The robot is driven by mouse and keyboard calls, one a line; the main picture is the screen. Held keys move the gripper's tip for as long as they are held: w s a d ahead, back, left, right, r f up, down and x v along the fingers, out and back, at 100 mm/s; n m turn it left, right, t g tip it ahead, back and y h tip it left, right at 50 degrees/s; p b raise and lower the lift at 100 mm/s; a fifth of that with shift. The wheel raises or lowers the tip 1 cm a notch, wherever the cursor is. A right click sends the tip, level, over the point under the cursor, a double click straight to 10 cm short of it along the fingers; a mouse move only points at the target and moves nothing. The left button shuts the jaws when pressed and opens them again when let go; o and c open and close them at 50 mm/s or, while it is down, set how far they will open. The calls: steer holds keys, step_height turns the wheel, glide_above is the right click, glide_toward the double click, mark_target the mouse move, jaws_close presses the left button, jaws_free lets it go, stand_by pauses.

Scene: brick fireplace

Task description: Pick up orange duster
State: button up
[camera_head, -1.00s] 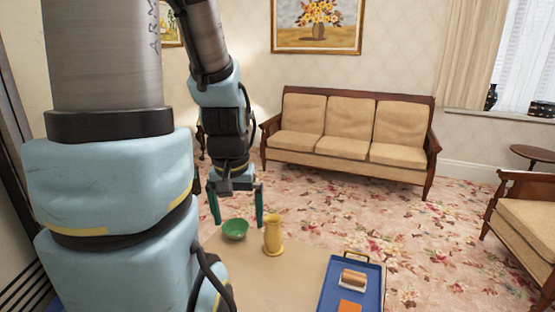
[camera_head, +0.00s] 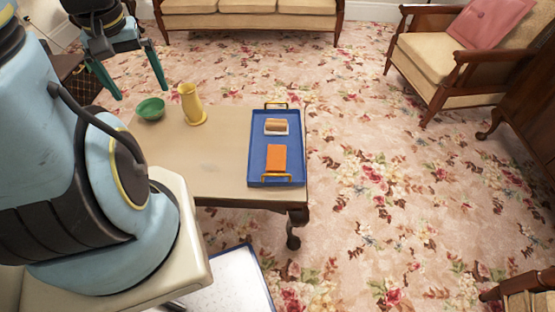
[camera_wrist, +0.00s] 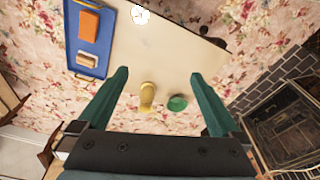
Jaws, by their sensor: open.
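The orange duster (camera_head: 276,159) lies flat on the blue tray (camera_head: 261,146), near the tray's front handle. It also shows in the wrist view (camera_wrist: 88,24) at the upper left, on the tray (camera_wrist: 101,47). My gripper (camera_head: 141,92) is open and empty, above and beyond the far left end of the table, well left of the duster. In the wrist view its two green fingers (camera_wrist: 160,74) are spread wide with nothing between the tips but table surface.
A brown-and-white item (camera_head: 276,127) lies on the tray behind the duster. A yellow vase (camera_head: 191,106) and a green bowl (camera_head: 151,109) stand on the left of the wooden table (camera_head: 215,160). An armchair (camera_head: 445,50) and sofa (camera_head: 250,6) stand beyond open carpet.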

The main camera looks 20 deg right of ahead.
steer(key=m+g+b, duration=0.2)
steer(key=m+b, duration=0.2)
steer(key=b, duration=1.3)
glide_toward(276, 157)
step_height(276, 157, down, 4)
steer(key=shift+s+d+f+b, duration=0.1)
steer(key=shift+s+d+b, duration=0.05)
steer(key=shift+b, duration=0.15)
steer(key=shift+f, duration=3)
